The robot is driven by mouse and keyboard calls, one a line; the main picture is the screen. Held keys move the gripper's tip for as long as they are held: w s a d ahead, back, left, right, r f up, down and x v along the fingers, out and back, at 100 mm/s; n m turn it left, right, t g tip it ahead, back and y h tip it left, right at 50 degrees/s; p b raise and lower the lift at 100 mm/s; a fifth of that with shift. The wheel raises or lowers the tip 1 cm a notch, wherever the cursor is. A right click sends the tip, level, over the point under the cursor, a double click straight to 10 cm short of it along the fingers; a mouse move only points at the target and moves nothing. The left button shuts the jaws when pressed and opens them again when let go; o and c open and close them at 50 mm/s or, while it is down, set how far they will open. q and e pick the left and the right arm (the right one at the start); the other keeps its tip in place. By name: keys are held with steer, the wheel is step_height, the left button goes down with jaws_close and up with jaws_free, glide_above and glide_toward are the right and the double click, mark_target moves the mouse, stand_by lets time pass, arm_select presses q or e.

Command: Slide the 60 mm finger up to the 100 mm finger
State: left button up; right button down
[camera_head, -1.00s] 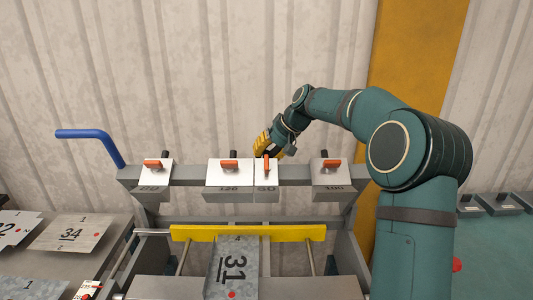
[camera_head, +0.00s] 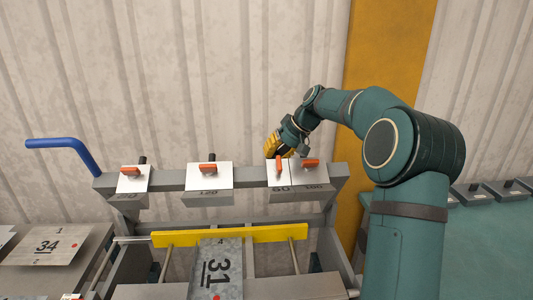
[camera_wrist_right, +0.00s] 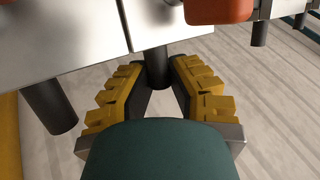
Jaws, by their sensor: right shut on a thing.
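The 60 mm finger (camera_head: 279,178) is a narrow pale block on the grey beam, with its red lever pointing toward me. It stands directly beside the 100 mm finger (camera_head: 312,176); only a thin seam shows between them. The 100 mm finger's red lever lies sideways. My right gripper (camera_head: 283,147) reaches in from behind the beam. In the right wrist view, its yellow-padded fingers (camera_wrist_right: 157,88) are shut on the dark post (camera_wrist_right: 157,66) of the 60 mm finger. The 100 mm finger's plate (camera_wrist_right: 60,45) fills that view's left side. My left gripper is out of view.
The 120 finger (camera_head: 210,180) stands to the left with a clear beam gap, and another finger (camera_head: 133,181) sits farther left. A blue handle (camera_head: 62,143) rises at the left end. A yellow bar (camera_head: 230,236) and sheet 31 (camera_head: 207,263) lie below.

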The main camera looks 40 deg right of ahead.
steer(key=shift+f, duration=0.1)
steer(key=c, duration=0.9)
jaws_free()
steer(key=shift+o, duration=0.2)
steer(key=v, duration=1.2)
